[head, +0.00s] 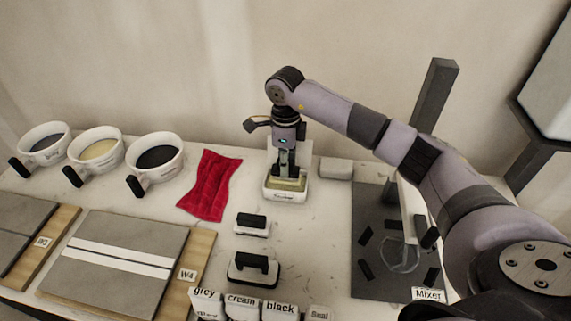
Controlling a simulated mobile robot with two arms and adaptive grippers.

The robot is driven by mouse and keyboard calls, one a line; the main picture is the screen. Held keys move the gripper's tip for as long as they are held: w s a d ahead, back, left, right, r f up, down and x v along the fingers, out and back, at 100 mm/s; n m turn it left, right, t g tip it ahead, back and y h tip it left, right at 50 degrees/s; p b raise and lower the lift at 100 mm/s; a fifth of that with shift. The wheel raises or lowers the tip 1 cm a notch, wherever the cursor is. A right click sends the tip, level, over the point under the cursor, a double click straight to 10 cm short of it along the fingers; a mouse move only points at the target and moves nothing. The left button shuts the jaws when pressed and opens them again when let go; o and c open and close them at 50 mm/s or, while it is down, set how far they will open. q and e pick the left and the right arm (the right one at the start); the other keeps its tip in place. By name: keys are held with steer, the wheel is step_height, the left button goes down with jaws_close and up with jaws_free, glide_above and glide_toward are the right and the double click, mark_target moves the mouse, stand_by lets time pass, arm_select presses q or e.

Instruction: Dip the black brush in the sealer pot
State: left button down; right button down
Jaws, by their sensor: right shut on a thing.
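My right gripper (288,168) points straight down over the sealer pot (285,196), a small white container with pale yellow content and a label too small to read for sure. The gripper is shut on the black brush, which is mostly hidden by the fingers; only dark parts show between them. The fingers end at or just above the yellow content. I cannot tell whether the bristles touch it. My left gripper is not in view.
A red cloth (209,185) lies left of the pot. Black-handled tools (251,224) (253,268) stand in front. Three handled bowls (155,158) are at the left, behind a tile board (125,255). A grey block (336,168) and dark mixer mat (378,275) are at right.

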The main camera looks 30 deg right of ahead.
steer(key=shift+r+p, duration=2.45)
steer(key=shift+r, duration=1.9)
